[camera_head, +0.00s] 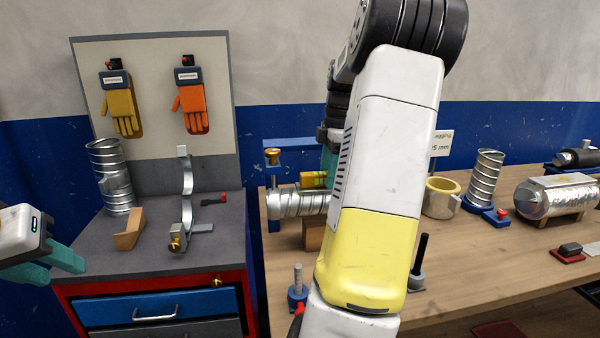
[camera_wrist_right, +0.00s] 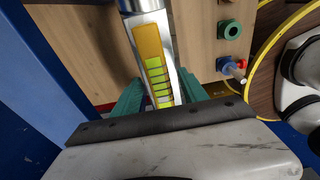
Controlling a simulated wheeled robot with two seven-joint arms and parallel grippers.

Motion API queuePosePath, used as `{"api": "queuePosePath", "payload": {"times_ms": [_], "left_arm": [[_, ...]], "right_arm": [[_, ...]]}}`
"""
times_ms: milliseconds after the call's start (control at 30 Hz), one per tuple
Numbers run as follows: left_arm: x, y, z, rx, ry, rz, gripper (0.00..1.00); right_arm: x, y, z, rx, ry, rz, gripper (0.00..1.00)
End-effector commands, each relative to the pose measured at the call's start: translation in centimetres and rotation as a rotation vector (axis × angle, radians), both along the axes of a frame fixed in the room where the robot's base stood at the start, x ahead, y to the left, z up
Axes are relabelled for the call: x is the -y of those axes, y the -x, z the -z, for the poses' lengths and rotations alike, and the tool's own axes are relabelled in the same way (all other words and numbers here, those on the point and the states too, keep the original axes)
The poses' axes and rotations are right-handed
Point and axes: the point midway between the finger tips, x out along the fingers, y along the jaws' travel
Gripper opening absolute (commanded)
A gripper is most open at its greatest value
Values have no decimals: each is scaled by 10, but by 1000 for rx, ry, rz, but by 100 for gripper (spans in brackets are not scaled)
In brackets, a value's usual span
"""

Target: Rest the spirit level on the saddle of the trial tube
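The spirit level (camera_head: 312,180), yellow with green segments, lies along the top of the silver spiral tube (camera_head: 284,205); the saddle cannot be made out. In the right wrist view, the level (camera_wrist_right: 149,48) lies between the teal fingers of my right gripper (camera_wrist_right: 160,76), over the silver tube (camera_wrist_right: 142,5). The fingers are spread wider than the level, with gaps beside it. It sits slightly askew to the gripper. In the head view, my right arm hides most of the gripper and the tube's right end. My left gripper (camera_head: 62,262) is at the left edge, apart from these things, its fingers apart.
A wooden block (camera_head: 313,234) is under the tube. A blue frame with a brass knob (camera_head: 272,156) stands behind it. A bolt on a blue base (camera_head: 298,290) stands in front. A grey cabinet top (camera_head: 150,255) holds another spiral duct (camera_head: 112,180) and a clamp (camera_head: 187,200).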

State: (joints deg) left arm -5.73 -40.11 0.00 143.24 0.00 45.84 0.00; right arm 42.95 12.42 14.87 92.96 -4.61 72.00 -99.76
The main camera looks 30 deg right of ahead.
Motion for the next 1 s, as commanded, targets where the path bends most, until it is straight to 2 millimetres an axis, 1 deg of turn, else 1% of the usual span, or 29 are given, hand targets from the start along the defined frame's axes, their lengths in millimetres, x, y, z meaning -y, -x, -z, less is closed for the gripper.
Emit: {"api": "queuePosePath", "payload": {"times_ms": [267,367,600,700,800,933,1000], "left_arm": [[0,0,0,0,0,0,36],[0,0,0,0,0,0,36],[0,0,0,0,0,0,36],[0,0,0,0,0,0,36],[0,0,0,0,0,0,36],[0,0,0,0,0,0,36],[0,0,0,0,0,0,36]], "right_arm": [[0,0,-3,0,0,0,51],[2,0,-14,3,2,0,51],[7,1,-55,3,2,0,51],[8,2,-67,1,2,1,51],[9,3,-75,0,1,0,51],[9,3,-78,0,0,0,51],[6,3,-79,2,3,5,51]]}}
